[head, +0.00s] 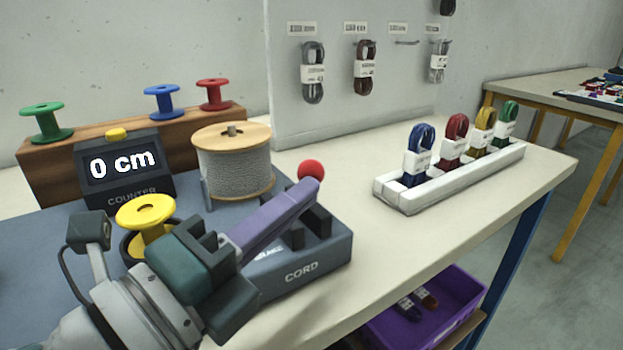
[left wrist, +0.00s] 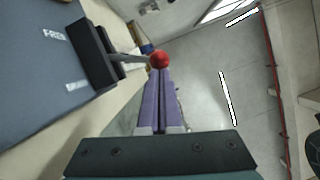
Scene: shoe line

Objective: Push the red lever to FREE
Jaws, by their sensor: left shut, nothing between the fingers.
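The red lever's ball knob (head: 311,170) shows at the right of the cord machine (head: 340,252), just past my left fingertips. In the left wrist view the red knob (left wrist: 159,59) sits at the tips of the purple fingers, on a grey rod from a dark block (left wrist: 92,53). My left gripper (head: 305,190) is shut and empty, its tips at or very near the knob; I cannot tell if they touch. A label that seems to read FREE (left wrist: 54,34) lies on the machine's top beside the block; a second label (left wrist: 77,85) is too blurred to read. My right gripper is out of view.
A cord spool (head: 235,165) and a counter (head: 122,165) reading 0 cm stand behind my left arm. A white rack (head: 450,178) holds several cord bundles at right. The table between is clear.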

